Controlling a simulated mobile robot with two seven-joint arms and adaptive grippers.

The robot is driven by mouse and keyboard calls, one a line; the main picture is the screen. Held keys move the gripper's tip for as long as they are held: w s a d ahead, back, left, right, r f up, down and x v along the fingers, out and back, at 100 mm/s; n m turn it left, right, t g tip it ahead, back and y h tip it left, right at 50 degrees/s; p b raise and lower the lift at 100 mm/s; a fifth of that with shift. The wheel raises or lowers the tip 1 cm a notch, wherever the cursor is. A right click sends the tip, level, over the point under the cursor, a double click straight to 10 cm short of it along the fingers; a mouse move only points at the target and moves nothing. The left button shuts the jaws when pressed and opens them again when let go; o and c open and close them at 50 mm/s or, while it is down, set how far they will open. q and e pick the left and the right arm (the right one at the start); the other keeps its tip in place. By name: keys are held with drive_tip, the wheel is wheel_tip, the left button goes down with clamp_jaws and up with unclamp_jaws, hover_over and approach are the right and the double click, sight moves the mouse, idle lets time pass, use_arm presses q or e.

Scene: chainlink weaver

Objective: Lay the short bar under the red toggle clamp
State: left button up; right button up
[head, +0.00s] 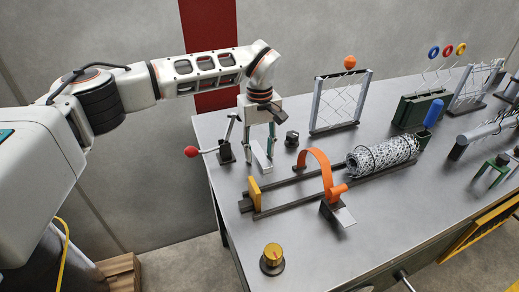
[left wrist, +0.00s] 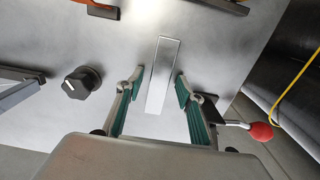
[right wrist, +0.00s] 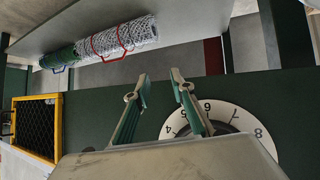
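The short bar (left wrist: 163,72) is a flat, shiny metal strip. In the left wrist view it lies between the open fingers of my left gripper (left wrist: 153,88), with a gap on each side. In the head view the bar (head: 262,156) shows just under the left gripper (head: 260,148), on the table beside the toggle clamp. The toggle clamp (head: 226,152) has a dark base and a lever with a red ball knob (head: 191,151); the knob (left wrist: 262,131) also shows in the left wrist view. My right gripper (right wrist: 158,82) is open and empty, away from the bar.
A black knob (head: 292,138) stands right of the left gripper. An orange arch (head: 318,157) and a mesh roll (head: 383,157) on dark rails lie nearer the front. A framed mesh panel (head: 340,103) stands behind. The table's front left area is mostly clear around a yellow-topped dial (head: 272,254).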

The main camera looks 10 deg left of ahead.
sight(260, 153)
use_arm(q)
wheel_tip(260, 153, up, 12)
drive_tip(key=shift+p, duration=0.45)
use_arm(e)
drive_tip(key=shift+s+a+r, duration=0.15)
drive_tip(key=shift+r, duration=0.1)
